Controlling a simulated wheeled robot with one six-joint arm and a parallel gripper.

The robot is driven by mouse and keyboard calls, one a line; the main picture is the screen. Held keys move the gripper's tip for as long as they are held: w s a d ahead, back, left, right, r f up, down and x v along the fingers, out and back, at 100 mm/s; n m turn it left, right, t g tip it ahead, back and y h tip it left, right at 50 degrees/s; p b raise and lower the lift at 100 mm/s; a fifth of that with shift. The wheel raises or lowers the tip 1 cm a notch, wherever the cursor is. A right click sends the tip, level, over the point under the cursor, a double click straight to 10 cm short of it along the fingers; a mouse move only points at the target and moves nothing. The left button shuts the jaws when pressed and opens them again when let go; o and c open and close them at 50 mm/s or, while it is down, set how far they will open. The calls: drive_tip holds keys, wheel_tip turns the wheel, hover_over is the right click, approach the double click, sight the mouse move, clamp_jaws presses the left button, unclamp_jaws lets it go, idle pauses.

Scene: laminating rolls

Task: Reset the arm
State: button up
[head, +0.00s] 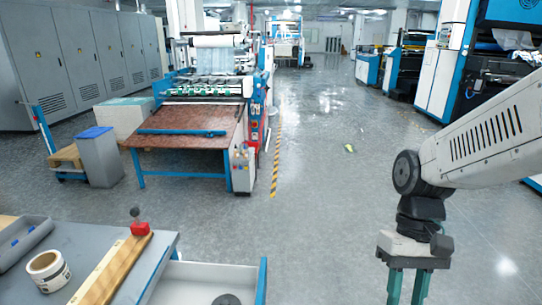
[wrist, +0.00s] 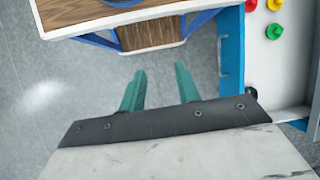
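My gripper (head: 406,290) is at the lower right of the head view, at the end of my pale grey arm, and hangs pointing down over open floor. Its two green fingers are apart with nothing between them. In the wrist view, my gripper (wrist: 159,78) also shows its fingers spread, with bare grey floor between and around them. The fingers touch nothing that I can see.
A grey worktable (head: 60,285) at the lower left holds a roll of tape (head: 48,272) and a wooden bar. A laminating machine (head: 190,130) stands mid-left. A panel with coloured buttons (wrist: 274,32) shows in the wrist view.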

drive_tip(key=s+d+r+t, duration=0.1)
drive_tip(key=s+r+t, duration=0.2)
drive_tip(key=r, duration=0.2)
drive_tip(key=s+d+r+t+h, duration=0.1)
drive_tip(key=s+d+r+t, duration=0.1)
drive_tip(key=r+t, duration=0.1)
drive_tip(key=shift+s+d+r+m, duration=0.3)
drive_tip(key=shift+s+r, duration=0.1)
drive_tip(key=shift+r, duration=0.5)
